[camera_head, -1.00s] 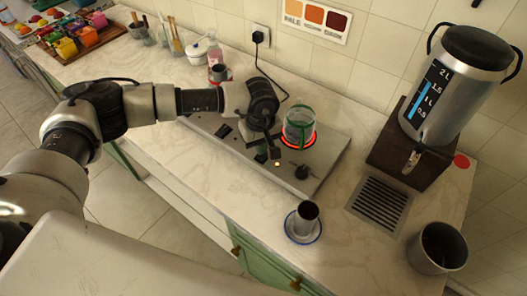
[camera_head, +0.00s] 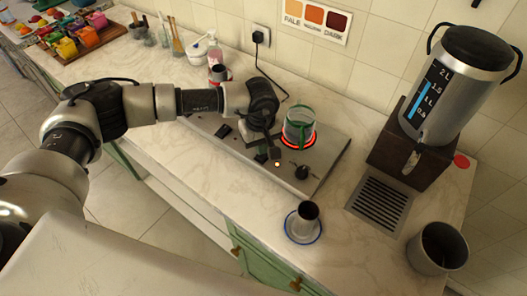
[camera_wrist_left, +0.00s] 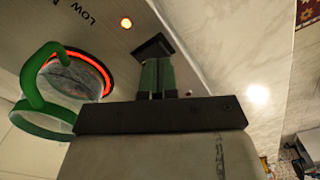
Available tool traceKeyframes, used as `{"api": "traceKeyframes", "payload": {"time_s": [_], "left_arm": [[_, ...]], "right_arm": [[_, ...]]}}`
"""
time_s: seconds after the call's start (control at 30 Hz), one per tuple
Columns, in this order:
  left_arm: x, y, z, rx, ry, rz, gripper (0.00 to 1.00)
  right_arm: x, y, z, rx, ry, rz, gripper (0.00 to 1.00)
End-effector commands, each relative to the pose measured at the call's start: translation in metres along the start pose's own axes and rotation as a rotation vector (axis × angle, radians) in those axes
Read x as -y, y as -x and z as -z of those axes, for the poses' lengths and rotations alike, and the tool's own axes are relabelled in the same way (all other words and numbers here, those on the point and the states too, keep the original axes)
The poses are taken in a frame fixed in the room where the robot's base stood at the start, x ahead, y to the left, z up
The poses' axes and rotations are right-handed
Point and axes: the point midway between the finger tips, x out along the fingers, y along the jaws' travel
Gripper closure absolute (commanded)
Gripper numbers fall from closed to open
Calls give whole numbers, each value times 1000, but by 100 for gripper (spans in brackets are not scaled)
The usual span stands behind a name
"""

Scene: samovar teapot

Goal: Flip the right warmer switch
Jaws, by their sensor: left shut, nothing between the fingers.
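The warmer (camera_head: 322,168) is a flat grey metal plate on the counter. Its right switch (camera_head: 262,158) is a small black rocker near the front edge; in the left wrist view it is the dark piece (camera_wrist_left: 153,46) at my fingertips. A lit orange light (camera_head: 277,163) sits beside it. My left gripper (camera_head: 265,147) is shut and empty, just above or touching the switch; I cannot tell which. Its green fingers are together in the left wrist view (camera_wrist_left: 156,74). A second black switch (camera_head: 222,131) lies further left. My right gripper is out of view.
A glass pot with a green handle (camera_head: 298,128) stands on a glowing red ring, close right of my gripper. A black knob (camera_head: 302,172), a small cup on a blue-rimmed saucer (camera_head: 289,228) and a samovar (camera_head: 452,90) are further right. The front counter is clear.

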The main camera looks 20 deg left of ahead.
Motion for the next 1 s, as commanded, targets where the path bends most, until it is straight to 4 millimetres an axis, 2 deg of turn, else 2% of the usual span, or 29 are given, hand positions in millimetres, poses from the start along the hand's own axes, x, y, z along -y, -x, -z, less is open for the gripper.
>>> {"api": "traceKeyframes", "payload": {"time_s": [1.0], "left_arm": [[0, -10, 0, 0, 0, 0, 100]], "right_arm": [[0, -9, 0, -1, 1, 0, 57]]}}
